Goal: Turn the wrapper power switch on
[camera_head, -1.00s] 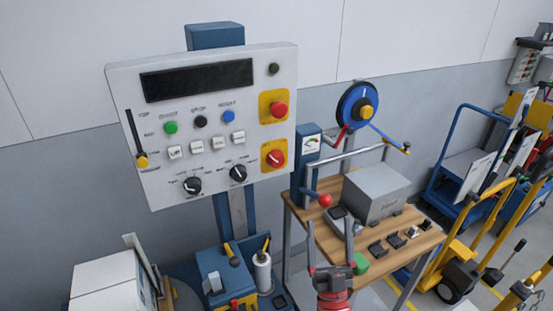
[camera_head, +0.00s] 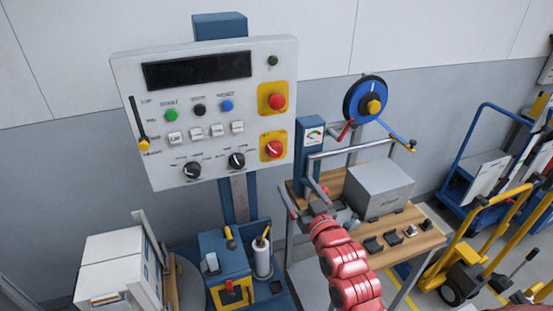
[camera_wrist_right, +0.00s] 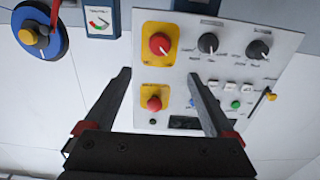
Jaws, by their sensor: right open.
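The grey control panel (camera_head: 125,80) stands on a blue post. At its lower right is a red rotary switch (camera_head: 274,148) with a white mark on a yellow plate. A red push button (camera_head: 277,101) sits on another yellow plate above it. In the right wrist view the panel appears upside down, with the rotary switch (camera_wrist_right: 160,43) above the push button (camera_wrist_right: 154,103). My right gripper (camera_head: 295,186) is open and empty, below and right of the rotary switch in the head view, apart from it. Its fingers (camera_wrist_right: 159,74) also show in the wrist view. My left gripper is out of view.
The panel also has two black dials, several buttons and a yellow-tipped slider (camera_head: 143,144). A wooden bench (camera_head: 425,237) with a grey box (camera_head: 379,190) stands at right, below a blue wheel (camera_head: 352,101). A white box (camera_head: 110,248) is at lower left.

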